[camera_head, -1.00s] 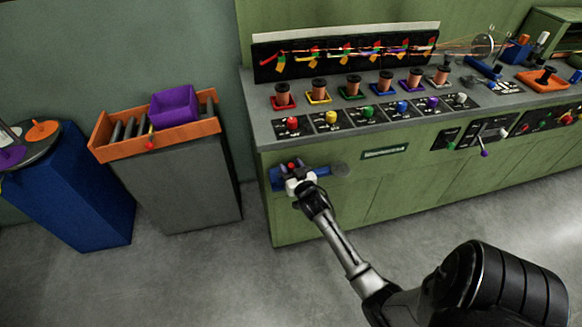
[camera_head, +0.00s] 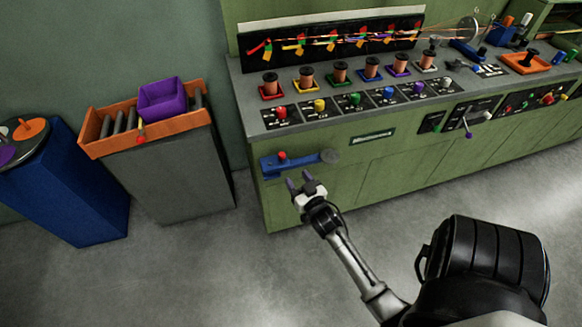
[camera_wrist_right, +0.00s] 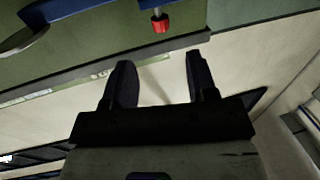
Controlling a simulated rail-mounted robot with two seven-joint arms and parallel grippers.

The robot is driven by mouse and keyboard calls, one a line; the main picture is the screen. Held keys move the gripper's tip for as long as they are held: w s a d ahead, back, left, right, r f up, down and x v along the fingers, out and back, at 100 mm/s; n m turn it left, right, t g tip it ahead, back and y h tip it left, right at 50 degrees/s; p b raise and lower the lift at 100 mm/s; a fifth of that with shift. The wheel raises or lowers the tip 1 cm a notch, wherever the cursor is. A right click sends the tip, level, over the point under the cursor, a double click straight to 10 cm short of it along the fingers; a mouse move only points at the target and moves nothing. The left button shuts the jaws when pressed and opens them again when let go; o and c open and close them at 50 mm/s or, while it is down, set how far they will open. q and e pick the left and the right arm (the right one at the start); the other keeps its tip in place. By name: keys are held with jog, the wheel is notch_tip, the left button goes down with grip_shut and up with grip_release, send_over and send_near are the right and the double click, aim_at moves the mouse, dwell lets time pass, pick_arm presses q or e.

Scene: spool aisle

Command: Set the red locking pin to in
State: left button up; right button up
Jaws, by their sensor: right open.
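The red locking pin (camera_head: 283,156) sits at the left part of a blue latch bar (camera_head: 300,162) on the green cabinet's front. In the right wrist view the red pin (camera_wrist_right: 160,22) shows at the top, on a thin metal shaft below the blue bar (camera_wrist_right: 90,8). My right gripper (camera_head: 300,180) is open and empty, a little below the pin and apart from it. Its two fingers (camera_wrist_right: 155,75) show in the wrist view with nothing between them. Whether the pin is in or out is hard to tell. My left gripper is not in view.
The green cabinet (camera_head: 390,165) carries a bench top with spools and coloured knobs. A grey stand with an orange tray (camera_head: 95,140) and a purple bin (camera_head: 170,108) stands to the left. The floor (camera_head: 210,270) in front is clear.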

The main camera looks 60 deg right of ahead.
jog(key=shift+v, duration=1.2)
